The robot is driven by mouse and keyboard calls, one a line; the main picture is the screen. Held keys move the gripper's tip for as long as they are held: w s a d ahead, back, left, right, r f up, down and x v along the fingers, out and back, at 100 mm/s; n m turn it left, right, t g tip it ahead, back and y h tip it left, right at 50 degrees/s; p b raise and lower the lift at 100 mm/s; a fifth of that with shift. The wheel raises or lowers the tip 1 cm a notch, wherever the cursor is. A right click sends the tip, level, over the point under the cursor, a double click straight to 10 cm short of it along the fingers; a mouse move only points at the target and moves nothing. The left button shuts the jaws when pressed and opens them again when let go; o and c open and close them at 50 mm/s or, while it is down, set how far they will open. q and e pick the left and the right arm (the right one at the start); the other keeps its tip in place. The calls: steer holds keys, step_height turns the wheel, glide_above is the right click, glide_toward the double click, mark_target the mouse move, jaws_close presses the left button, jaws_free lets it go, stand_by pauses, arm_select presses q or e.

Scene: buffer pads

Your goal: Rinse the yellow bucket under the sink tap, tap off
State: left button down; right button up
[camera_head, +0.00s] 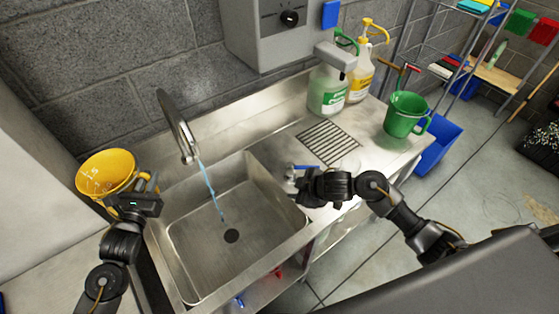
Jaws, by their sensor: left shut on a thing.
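The yellow bucket (106,172) is at the left, held up beside the sink's left edge, with its open top showing. My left gripper (146,190) is shut on the bucket at its right side. The tap (177,128) arches over the sink basin (202,258), and a blue stream of water (211,190) falls from it towards the drain. The bucket is apart from the stream. My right gripper (295,184) is at the basin's right edge, by a small metal fitting with a blue lever (304,167). Whether its fingers touch the fitting or are closed is unclear.
A green jug (405,115) stands on the right of the counter, beyond a drain grate (328,142). Two pump bottles, one green-labelled (327,92) and one yellow-labelled (360,76), stand by the wall under a grey box (285,30). A blue bin (438,148) is on the floor.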

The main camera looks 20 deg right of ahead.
steer(key=w+d+r+n+g, duration=0.1)
steer(key=w+d+r+n, duration=0.1)
steer(key=w+d+r, duration=0.15)
steer(key=g, duration=0.3)
glide_toward(304, 168)
steer(key=shift+n+h, duration=0.3)
steer(key=x, duration=0.2)
steer(key=d+x, duration=0.1)
steer(key=x, duration=0.2)
steer(key=p+x, duration=0.1)
steer(key=x, duration=0.1)
steer(key=shift+f, duration=0.45)
jaws_close()
